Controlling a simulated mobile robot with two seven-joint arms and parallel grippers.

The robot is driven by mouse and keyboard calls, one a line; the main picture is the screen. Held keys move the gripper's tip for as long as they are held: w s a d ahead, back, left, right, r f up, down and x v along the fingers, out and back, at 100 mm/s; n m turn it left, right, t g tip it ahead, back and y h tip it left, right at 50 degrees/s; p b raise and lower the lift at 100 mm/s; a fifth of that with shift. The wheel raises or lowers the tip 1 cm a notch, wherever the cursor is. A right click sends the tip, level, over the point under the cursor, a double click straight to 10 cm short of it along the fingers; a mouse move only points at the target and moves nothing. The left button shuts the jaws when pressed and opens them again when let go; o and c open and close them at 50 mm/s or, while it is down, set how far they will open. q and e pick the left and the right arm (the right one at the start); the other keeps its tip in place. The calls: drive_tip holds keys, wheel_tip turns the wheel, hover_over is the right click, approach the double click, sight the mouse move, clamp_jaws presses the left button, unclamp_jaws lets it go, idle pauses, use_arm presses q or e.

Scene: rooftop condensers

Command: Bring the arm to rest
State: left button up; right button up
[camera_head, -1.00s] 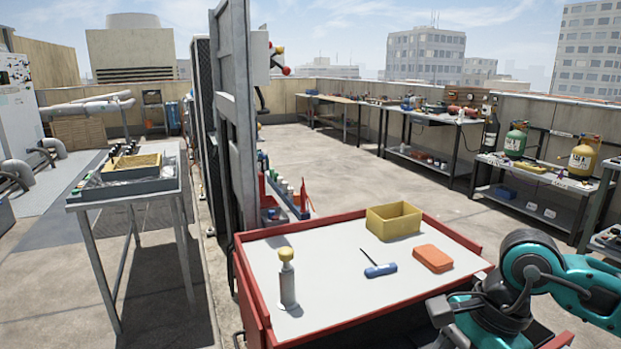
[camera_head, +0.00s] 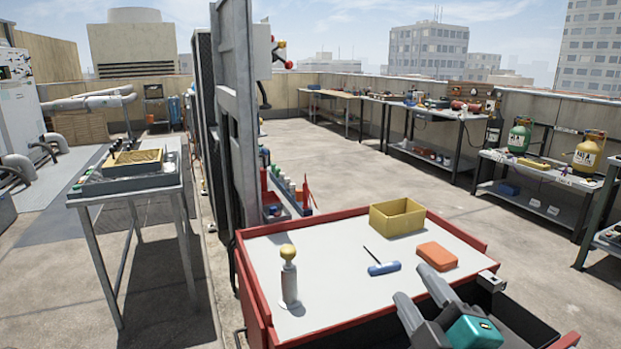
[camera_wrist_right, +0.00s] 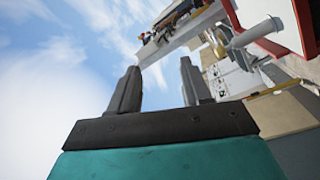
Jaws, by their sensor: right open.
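My right gripper (camera_head: 421,300) is open and empty at the front right edge of the red cart. Its grey fingers point up and away, and its teal body is below them. In the right wrist view the two fingers (camera_wrist_right: 157,90) stand apart with sky between them. The red cart (camera_head: 355,317) has a white top. On it are a grey cylinder with a yellow knob (camera_head: 289,278), a blue-handled screwdriver (camera_head: 384,268), an orange block (camera_head: 437,256) and a yellow bin (camera_head: 397,217). My left gripper is not in view.
A grey table (camera_head: 124,193) with a tray stands at the left. A tall grey metal frame (camera_head: 238,120) rises behind the cart. Workbenches (camera_head: 440,112) line the back right wall, with green and yellow gas cylinders (camera_head: 590,150) at the right.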

drive_tip(key=s+d+f+m+g+h, duration=0.2)
drive_tip(key=s+d+f+m+g, duration=0.15)
drive_tip(key=f, duration=0.35)
drive_tip(key=s+d+f+m+g+h, duration=0.25)
drive_tip(key=f+m+g, duration=0.2)
drive_tip(key=f, duration=0.25)
drive_tip(key=s+f+m+g+y, duration=0.1)
drive_tip(key=s+f+m+g, duration=0.55)
drive_tip(key=s, duration=0.95)
drive_tip(key=w+a+f+n+t+y, duration=0.2)
drive_tip(key=w+f+t, duration=0.4)
drive_tip(key=f, duration=0.6)
drive_tip(key=shift+w+a+b, duration=0.35)
drive_tip(key=shift+w+a, duration=0.1)
drive_tip(key=shift+w, duration=0.75)
